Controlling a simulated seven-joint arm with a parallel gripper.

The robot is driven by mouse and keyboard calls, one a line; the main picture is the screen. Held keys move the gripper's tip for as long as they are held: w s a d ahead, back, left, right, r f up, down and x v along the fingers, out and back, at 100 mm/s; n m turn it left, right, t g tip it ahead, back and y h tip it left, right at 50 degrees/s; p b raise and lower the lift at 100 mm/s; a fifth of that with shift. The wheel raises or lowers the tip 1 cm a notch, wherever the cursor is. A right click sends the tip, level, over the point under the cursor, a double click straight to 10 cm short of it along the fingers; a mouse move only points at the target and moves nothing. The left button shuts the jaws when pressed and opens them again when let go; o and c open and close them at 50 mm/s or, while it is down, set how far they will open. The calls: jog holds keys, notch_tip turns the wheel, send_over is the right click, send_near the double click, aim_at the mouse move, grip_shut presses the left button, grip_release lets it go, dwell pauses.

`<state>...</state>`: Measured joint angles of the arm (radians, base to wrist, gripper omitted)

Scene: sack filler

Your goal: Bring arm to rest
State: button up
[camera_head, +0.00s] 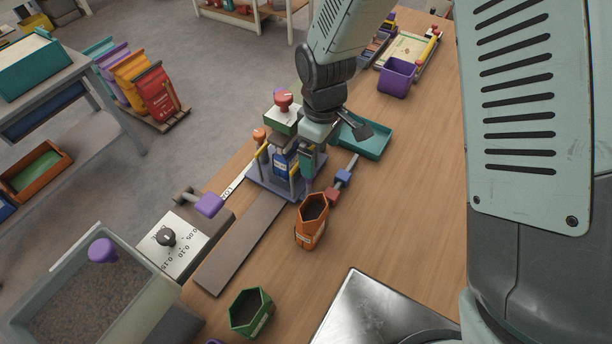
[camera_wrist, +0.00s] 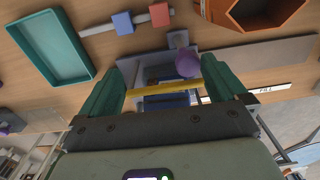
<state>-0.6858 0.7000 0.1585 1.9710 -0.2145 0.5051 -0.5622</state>
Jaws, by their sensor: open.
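My gripper (camera_head: 308,160) is at the right side of the small filling station (camera_head: 262,176), low over the workbench. In the wrist view my gripper (camera_wrist: 165,72) has its two teal fingers wide apart. Between them, beyond the fingertips, show a yellow bar (camera_wrist: 165,87), a blue part (camera_wrist: 165,102) and a purple knob (camera_wrist: 187,64) of the station. No object is clearly held. The station carries a red-knobbed top (camera_head: 283,98) and a blue pouch-like part (camera_head: 280,162). I cannot tell whether a finger touches the station.
Close by stand an orange hexagonal container (camera_head: 311,222), a bar with red and blue blocks (camera_head: 342,179) and a teal tray (camera_head: 365,140). A dial box (camera_head: 185,245), a green container (camera_head: 250,312) and a metal plate (camera_head: 375,315) are nearer.

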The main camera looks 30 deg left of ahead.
jog(key=shift+w+a+r, duration=0.2)
jog(key=shift+w+r, duration=0.05)
jog(key=shift+r, duration=0.25)
jog(key=shift+w+a+r, duration=0.2)
jog(key=shift+r, duration=0.3)
jog(key=c, duration=0.4)
jog(key=shift+s+r, duration=0.25)
jog(key=shift+r, duration=0.25)
jog(key=shift+c, duration=0.2)
jog(key=shift+s, duration=0.1)
jog(key=w+d+r+m+t, duration=0.3)
jog(key=d+r+m, duration=0.5)
jog(key=d+r, duration=1)
jog(key=s+d+r+m+t, duration=0.2)
jog(key=s+d+r+m, duration=0.7)
jog(key=s+d, duration=0.4)
jog(key=shift+s+d+r+t, duration=0.25)
jog(key=shift+d+r+t, duration=0.15)
jog(key=shift+d+r, duration=0.2)
